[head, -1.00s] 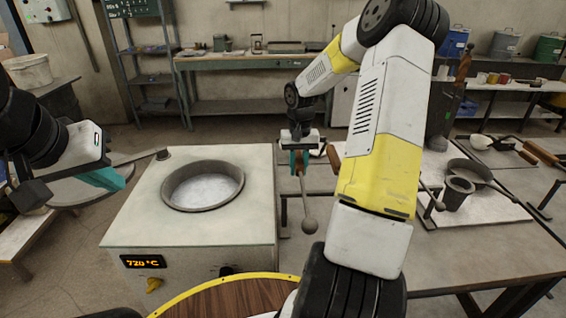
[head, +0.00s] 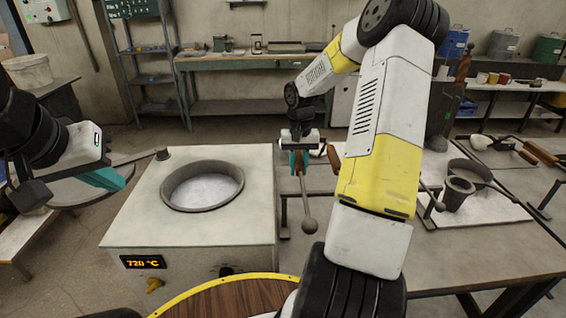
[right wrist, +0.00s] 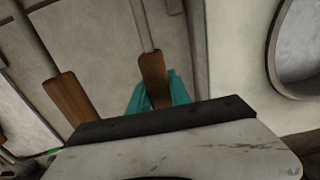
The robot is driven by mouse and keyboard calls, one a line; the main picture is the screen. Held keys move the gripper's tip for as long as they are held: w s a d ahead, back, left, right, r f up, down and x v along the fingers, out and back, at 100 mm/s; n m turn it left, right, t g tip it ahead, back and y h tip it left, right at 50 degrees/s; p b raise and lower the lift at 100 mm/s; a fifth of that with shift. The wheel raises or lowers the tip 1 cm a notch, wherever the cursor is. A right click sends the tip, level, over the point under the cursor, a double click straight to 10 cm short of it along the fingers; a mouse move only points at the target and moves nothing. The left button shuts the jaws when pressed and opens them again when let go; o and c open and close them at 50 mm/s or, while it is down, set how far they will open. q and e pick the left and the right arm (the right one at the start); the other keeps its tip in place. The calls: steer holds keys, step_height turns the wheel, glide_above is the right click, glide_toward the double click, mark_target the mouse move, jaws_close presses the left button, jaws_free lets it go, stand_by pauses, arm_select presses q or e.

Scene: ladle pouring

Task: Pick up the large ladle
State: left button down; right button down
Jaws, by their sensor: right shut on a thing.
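My right gripper (head: 299,168) has teal fingers shut on the wooden handle of a ladle. The ladle's grey rod and small round head (head: 309,225) extend from it towards the front in the head view. In the right wrist view, the held wooden handle (right wrist: 153,75) sits between the teal fingers. A second wooden handle (right wrist: 70,97) with a grey rod lies to its left, apart from the fingers. It also shows to the right of the gripper in the head view (head: 333,158). My left gripper (head: 98,178) hovers left of the furnace; its jaw opening is unclear.
A white furnace (head: 130,222) with a round, open crucible (head: 203,184) and a 720 °C display stands at centre left. The grey table (head: 470,243) at right holds a dark cup (head: 457,192), a pan and more wooden-handled tools. My right arm hides part of the table.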

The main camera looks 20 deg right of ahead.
steer(key=shift+r, duration=0.1)
step_height(320, 180, up, 10)
steer(key=shift+f, duration=0.1)
stand_by(0.4)
